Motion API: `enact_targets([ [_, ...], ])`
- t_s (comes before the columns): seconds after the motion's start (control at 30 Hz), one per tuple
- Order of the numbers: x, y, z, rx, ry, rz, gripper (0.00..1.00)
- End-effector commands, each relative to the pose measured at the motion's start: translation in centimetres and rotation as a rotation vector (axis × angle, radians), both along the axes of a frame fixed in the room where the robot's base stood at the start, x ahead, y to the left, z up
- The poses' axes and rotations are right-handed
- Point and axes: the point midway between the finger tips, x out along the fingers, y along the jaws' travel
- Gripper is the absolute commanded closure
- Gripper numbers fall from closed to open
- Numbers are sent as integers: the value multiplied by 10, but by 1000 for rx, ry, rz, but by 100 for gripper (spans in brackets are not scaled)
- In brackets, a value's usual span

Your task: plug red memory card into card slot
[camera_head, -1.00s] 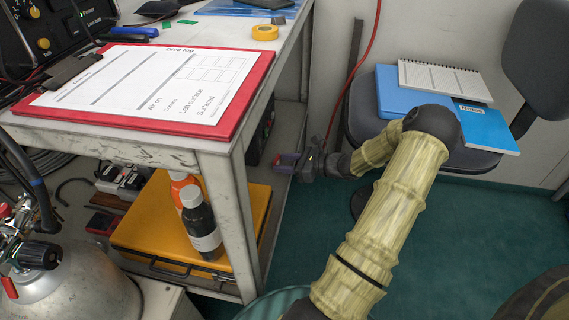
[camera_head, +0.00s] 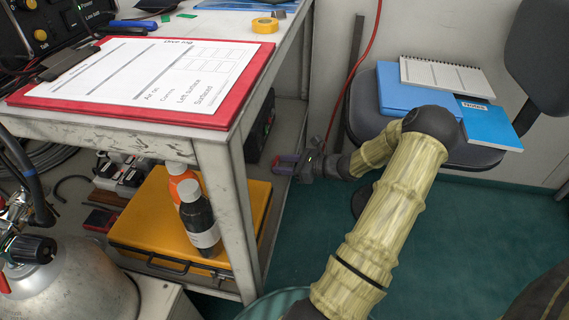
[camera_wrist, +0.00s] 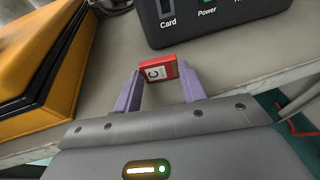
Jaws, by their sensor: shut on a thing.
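In the wrist view my gripper (camera_wrist: 163,88) is shut on the red memory card (camera_wrist: 158,68), holding it between its two purple fingertips over the grey shelf. The card slot (camera_wrist: 166,8), labelled "Card", is on the front of a dark box (camera_wrist: 215,22), beyond the card and apart from it. In the head view my gripper (camera_head: 281,164) reaches in at the right side of the bench's lower shelf. The card is too small to make out there, and the slot is hidden. The dark box (camera_head: 259,128) shows partly behind the bench leg.
A bench leg (camera_head: 232,215) stands left of my gripper. A chair with blue folders (camera_head: 400,92) is at right.

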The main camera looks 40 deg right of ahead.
Motion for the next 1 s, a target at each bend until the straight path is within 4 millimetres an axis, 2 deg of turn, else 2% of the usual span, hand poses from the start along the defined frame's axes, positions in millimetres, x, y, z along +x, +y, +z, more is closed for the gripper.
enact_targets([
  [0.27,-1,-1,-3,0,0,-2,91],
  [0.3,-1,-1,-3,0,0,-2,54],
  [0.4,0,-1,-3,0,0,-2,34],
  [0.77,-2,-2,-1,-1,1,-1,34],
  [1.0,-26,-17,10,-1,1,-4,34],
])
